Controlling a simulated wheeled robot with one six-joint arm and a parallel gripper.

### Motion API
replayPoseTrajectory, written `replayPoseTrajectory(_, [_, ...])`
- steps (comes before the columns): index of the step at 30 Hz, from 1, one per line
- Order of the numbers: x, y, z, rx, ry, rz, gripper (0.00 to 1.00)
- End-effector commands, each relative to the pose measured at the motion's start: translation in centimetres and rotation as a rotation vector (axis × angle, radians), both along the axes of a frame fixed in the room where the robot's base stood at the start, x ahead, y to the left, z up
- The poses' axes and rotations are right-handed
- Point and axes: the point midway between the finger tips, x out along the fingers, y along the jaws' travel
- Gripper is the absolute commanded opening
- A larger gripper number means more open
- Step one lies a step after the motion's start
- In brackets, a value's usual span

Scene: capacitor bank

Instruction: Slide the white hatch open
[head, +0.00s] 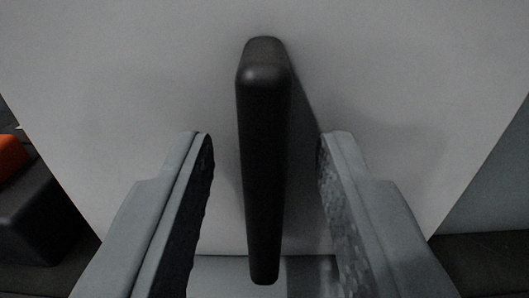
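The white hatch (120,90) fills most of the head view as a pale, flat panel. A black upright bar handle (264,150) stands out from it near the middle. My gripper (265,140) is open, with one finger on each side of the handle. A gap shows between the handle and each finger, so neither appears to touch it. The handle's lower end lies between the fingers, and its top reaches above the fingertips in the picture.
A dark block with an orange top (12,157) sits at the left edge, beside the hatch. A grey surface (490,190) shows beyond the hatch's right edge. Dark areas lie at the lower left and lower right.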

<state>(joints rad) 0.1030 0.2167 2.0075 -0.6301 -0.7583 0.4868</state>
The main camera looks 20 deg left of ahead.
Motion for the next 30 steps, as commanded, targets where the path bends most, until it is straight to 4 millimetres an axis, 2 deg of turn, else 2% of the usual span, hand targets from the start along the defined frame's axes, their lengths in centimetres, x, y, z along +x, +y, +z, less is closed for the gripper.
replayPoseTrajectory(4, [0.0, 0.0, 0.0, 0.0, 0.0, 0.0, 0.35])
replayPoseTrajectory(5, [0.0, 0.0, 0.0, 0.0, 0.0, 0.0, 0.31])
replayPoseTrajectory(9, [0.0, 0.0, 0.0, 0.0, 0.0, 0.0, 0.03])
replayPoseTrajectory(10, [0.0, 0.0, 0.0, 0.0, 0.0, 0.0, 0.0])
replayPoseTrajectory(20, [0.2, -0.6, 0.0, 0.0, 0.0, -0.001, 0.0])
replayPoseTrajectory(26, [1.2, -3.9, 0.0, 0.0, 0.0, -0.004, 0.0])
replayPoseTrajectory(30, [2.4, -7.6, 0.0, -0.001, -0.001, -0.005, 0.0])
